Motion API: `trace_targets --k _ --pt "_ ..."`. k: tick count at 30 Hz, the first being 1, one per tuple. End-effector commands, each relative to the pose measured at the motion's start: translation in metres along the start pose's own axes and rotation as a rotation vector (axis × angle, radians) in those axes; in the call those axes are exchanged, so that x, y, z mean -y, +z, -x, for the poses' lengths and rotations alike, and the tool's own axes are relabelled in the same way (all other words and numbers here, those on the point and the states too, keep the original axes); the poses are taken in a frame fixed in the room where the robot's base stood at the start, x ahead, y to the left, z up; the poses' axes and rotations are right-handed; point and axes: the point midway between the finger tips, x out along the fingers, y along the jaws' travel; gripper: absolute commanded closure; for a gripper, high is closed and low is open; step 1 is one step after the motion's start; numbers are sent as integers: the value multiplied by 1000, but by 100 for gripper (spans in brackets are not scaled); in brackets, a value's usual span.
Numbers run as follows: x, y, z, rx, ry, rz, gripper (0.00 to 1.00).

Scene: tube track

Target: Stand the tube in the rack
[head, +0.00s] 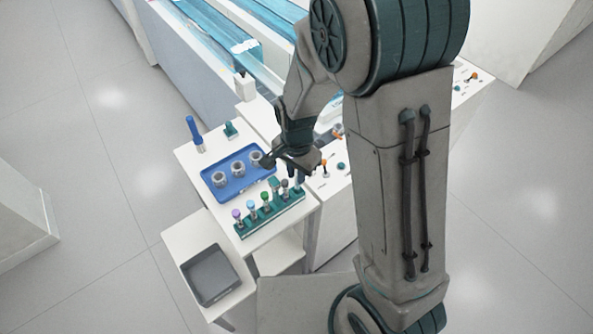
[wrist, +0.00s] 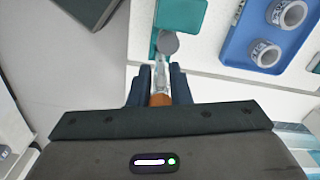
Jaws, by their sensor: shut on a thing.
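The dark green rack (head: 270,214) stands on the white table, with several capped tubes in it; purple, blue and green caps show in the head view. My gripper (head: 290,157) is above the table by the rack's far end and the blue tray. In the wrist view its fingers (wrist: 160,76) are shut on a clear tube (wrist: 160,85) with orange near the palm. A grey round piece (wrist: 167,42) shows just beyond the fingertips; I cannot tell whether it belongs to this tube. The held tube cannot be made out in the head view.
A blue tray (head: 240,184) holding grey ring-shaped holders lies behind the rack. A blue upright object (head: 194,133) and a small green block (head: 231,130) stand at the table's back. A dark grey tray (head: 211,275) lies on a side table at front left. A bench adjoins on the right.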

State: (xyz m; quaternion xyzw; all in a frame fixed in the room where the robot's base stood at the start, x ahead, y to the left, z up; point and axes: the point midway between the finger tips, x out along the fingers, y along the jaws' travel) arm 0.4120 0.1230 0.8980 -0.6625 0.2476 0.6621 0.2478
Motion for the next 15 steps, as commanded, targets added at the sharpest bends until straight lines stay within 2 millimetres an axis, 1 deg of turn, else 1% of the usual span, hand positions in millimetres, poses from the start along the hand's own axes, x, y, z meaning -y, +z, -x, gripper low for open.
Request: trace_targets --k 15 --pt "0 0 -4 0 0 0 98"
